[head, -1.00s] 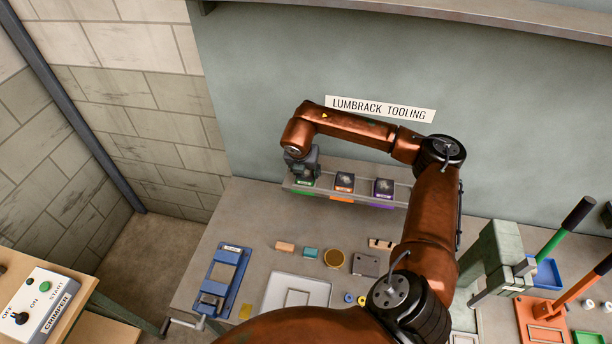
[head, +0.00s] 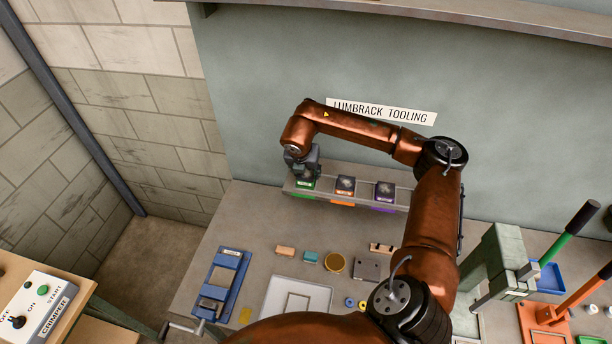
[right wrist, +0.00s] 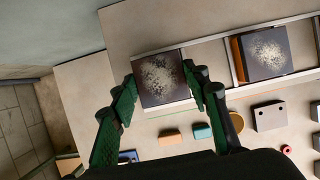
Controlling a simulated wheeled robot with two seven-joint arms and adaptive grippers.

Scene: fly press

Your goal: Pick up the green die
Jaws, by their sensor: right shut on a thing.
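The green die (head: 304,185), a dark block with a green front and pale label, stands at the left end of the rack (head: 330,195) by the back wall. My right gripper (head: 302,172) is over it and covers much of it in the head view. In the right wrist view the die's dark, speckled top (right wrist: 160,78) lies between the two fingers, and my right gripper (right wrist: 160,84) is shut on it. The die still appears to sit in the rack; I cannot tell of any lift. My left gripper is not in view.
The orange die (head: 345,186) and the purple die (head: 385,190) stand to the right in the same rack. A blue vise-like fixture (head: 222,282), small blocks and a pale tray (head: 275,296) lie in front. A green press (head: 505,255) stands at right.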

